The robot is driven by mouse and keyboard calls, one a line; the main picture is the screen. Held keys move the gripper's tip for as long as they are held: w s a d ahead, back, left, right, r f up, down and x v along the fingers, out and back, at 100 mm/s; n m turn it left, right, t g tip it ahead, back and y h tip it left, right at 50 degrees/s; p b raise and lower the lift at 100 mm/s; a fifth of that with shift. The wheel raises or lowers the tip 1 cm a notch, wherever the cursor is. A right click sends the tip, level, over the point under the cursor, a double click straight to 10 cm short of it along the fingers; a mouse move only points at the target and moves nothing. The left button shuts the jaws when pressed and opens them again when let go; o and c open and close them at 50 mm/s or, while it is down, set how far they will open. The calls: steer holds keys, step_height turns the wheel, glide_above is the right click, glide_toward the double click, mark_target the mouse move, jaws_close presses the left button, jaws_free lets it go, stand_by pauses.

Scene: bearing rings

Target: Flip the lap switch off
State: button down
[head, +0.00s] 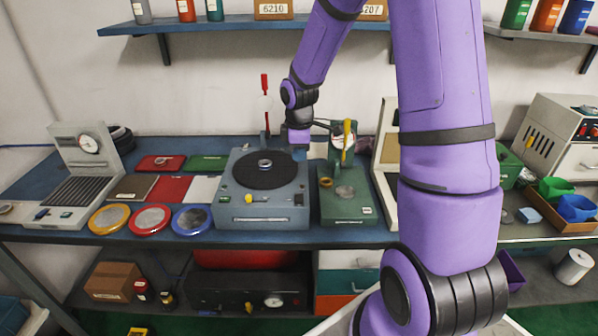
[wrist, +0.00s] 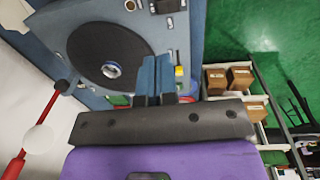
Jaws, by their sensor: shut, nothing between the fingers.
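The lap (head: 228,205) is a blue-grey box on the bench with a round black plate (head: 285,180) and a small ring on it. It also shows in the wrist view (wrist: 78,40). A yellow knob (head: 248,199) is at its front, also in the wrist view (wrist: 180,71). A small dark part (head: 299,199) sits at its front right, and a dark fitting shows at the top of the wrist view (wrist: 168,5). I cannot tell which is the switch or its position. My gripper (head: 298,153) is shut and empty; its fingertips (wrist: 156,62) show beside the black plate.
A green machine (head: 346,210) with a yellow lever stands right of the lap. Red, yellow and blue round dishes (head: 192,220) lie to its left. A red-tipped rod (head: 265,85) rises behind it. A shelf (head: 200,25) spans the wall above.

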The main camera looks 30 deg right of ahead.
mark_target(298, 196)
steer(key=shift+s+a+r+t, duration=0.1)
steer(key=shift+s+a+t, duration=0.25)
steer(key=shift+a, duration=0.1)
steer(key=f, duration=0.4)
steer(key=w+f, duration=0.1)
steer(key=f, duration=0.4)
steer(key=d+f, duration=0.1)
steer(key=f, duration=0.4)
steer(key=shift+w, duration=0.2)
